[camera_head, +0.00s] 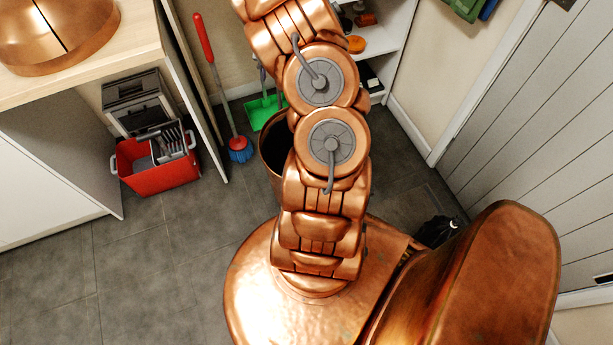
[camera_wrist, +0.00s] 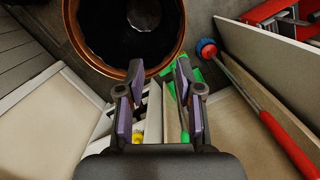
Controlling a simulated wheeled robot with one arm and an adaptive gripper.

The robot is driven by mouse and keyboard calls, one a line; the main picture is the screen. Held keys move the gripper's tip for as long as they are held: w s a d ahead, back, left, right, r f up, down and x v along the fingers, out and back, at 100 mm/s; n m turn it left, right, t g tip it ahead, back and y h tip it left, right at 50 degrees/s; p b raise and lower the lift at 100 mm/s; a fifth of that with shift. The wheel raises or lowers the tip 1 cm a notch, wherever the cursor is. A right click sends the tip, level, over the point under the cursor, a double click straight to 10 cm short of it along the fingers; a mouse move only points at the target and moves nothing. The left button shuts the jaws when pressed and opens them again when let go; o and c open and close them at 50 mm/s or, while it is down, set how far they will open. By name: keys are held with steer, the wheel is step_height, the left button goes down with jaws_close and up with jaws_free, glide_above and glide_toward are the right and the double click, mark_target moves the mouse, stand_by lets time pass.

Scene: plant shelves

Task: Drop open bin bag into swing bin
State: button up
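The copper-coloured bin (camera_head: 272,150) stands on the floor, partly hidden behind my arm in the head view. In the wrist view its round rim (camera_wrist: 183,40) and dark inside show at the top; no lid covers the opening there. I cannot tell whether a bag lines it. A black, crumpled thing that looks like the bin bag (camera_head: 437,231) is on the floor at the right, partly hidden by my body. My gripper (camera_wrist: 158,82) is open, with nothing between its fingers, and appears in front of the bin's rim. It is not visible in the head view.
A red bucket (camera_head: 160,178) sits under the counter (camera_head: 85,85) at left. A red-handled brush (camera_head: 222,90) and a green dustpan (camera_head: 264,110) are near the bin. White shelves (camera_head: 392,40) stand behind, a grey door (camera_head: 545,130) at right. The left floor is clear.

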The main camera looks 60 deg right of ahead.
step_height(320, 180, up, 7)
steer(key=d, duration=0.1)
steer(key=shift+w+r, duration=0.2)
stand_by(0.5)
